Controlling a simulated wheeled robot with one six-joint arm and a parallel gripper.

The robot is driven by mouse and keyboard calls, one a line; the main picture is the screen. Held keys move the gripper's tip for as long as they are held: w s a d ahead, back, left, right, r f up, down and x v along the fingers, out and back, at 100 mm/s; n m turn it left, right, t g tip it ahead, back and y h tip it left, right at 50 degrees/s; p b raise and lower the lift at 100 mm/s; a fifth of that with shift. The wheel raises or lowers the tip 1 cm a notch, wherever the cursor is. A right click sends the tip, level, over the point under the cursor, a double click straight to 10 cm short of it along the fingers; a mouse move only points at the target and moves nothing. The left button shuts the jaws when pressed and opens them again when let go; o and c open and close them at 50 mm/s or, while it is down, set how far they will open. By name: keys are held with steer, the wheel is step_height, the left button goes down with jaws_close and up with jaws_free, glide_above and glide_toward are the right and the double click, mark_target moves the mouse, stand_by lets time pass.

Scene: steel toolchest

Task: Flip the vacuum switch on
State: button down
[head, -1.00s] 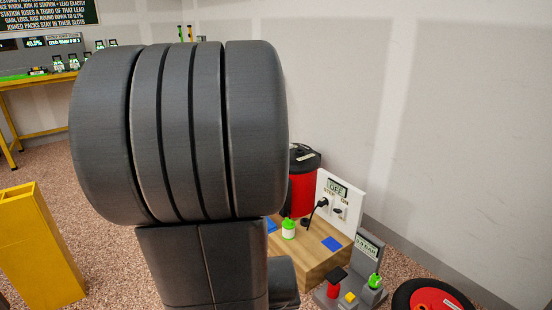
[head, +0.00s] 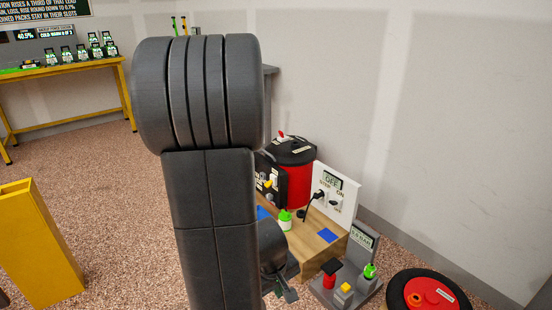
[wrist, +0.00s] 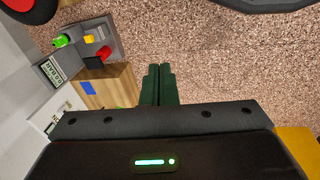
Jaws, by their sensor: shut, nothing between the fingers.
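A white panel (head: 348,180) with a small display reading OFF stands at the back of a wooden bench (head: 335,242). A dark switch (head: 333,203) sits low on the panel below an ON label, beside a black plug and cord (head: 315,202). The switch's exact position is too small to tell. A red canister with a black lid (head: 295,185) stands behind the panel. My gripper (head: 288,294) is shut and empty, in front of the bench and apart from the panel. In the wrist view its dark green fingers (wrist: 158,84) are together over the floor, beside the bench (wrist: 118,84).
A green-capped white bottle (head: 285,220) and blue patches are on the bench. A grey station (head: 365,255) with red, yellow and green parts stands at its right. A black-and-red reel (head: 430,295) lies farther right. A yellow post (head: 35,245) stands left. Speckled floor between is clear.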

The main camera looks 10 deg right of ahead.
steer(key=w+d+n+g+h+p, duration=0.1)
steer(key=w+d+n+h+p, duration=0.3)
steer(key=w+d+n+h, duration=0.5)
steer(key=w+f+n+t+p, duration=0.1)
steer(key=w+f+n+t, duration=0.1)
steer(key=w+n, duration=0.3)
steer(key=w+f+n+t+h+p, duration=0.1)
steer(key=w+n+t, duration=0.4)
steer(key=w, duration=0.6)
steer(key=shift+a+f+n, duration=0.2)
steer(key=shift+f+n, duration=0.45)
steer(key=shift+n, duration=0.05)
steer(key=shift+w, duration=0.1)
